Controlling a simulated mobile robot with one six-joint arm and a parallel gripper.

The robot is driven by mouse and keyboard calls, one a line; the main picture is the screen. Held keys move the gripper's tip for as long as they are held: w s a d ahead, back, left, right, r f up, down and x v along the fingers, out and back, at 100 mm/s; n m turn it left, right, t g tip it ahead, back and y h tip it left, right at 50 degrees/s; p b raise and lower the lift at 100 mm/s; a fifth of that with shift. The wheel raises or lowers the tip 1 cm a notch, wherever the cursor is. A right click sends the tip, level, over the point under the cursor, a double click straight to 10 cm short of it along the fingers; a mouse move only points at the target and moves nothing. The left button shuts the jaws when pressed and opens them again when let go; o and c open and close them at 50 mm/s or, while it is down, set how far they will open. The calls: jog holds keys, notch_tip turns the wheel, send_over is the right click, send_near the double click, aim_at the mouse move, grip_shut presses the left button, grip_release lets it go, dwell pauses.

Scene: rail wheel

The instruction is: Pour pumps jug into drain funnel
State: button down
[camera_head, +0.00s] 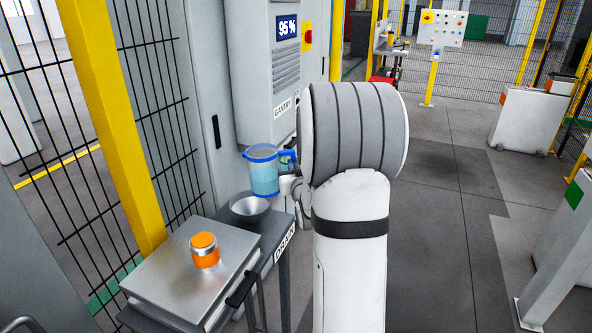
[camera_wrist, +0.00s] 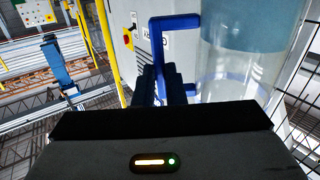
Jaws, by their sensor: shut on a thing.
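The jug (camera_head: 264,175) is clear, with a blue rim, a blue handle and pale blue liquid inside. My gripper (camera_head: 287,164) is shut on the jug's handle and holds the jug up, close to upright, behind and slightly above the drain funnel. The grey bowl-shaped funnel (camera_head: 250,207) sits on the dark cart labelled DRAIN (camera_head: 284,245). In the wrist view the blue handle (camera_wrist: 172,22) rises from between the fingers (camera_wrist: 168,85), and the clear jug body (camera_wrist: 232,62) fills the upper right. My arm hides part of the gripper in the head view.
The grey GANTRY cabinet (camera_head: 268,70) stands behind the jug. A yellow post (camera_head: 115,120) and mesh fence stand at left. Open floor (camera_head: 440,230) lies to the right.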

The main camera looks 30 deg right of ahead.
jog(key=shift+s+d+r+n+b, duration=0.1)
jog(key=shift+d+r+n+b, duration=0.1)
jog(key=shift+n+b, duration=0.35)
jog(key=shift+s+d+r+n+b, duration=0.1)
jog(key=shift+d+r+n+b, duration=0.05)
jog(key=shift+n+b, duration=0.4)
jog(key=shift+w+n, duration=0.1)
jog(key=shift+n, duration=0.2)
jog(key=shift+r+n+b, duration=0.5)
jog(key=shift+b, duration=0.3)
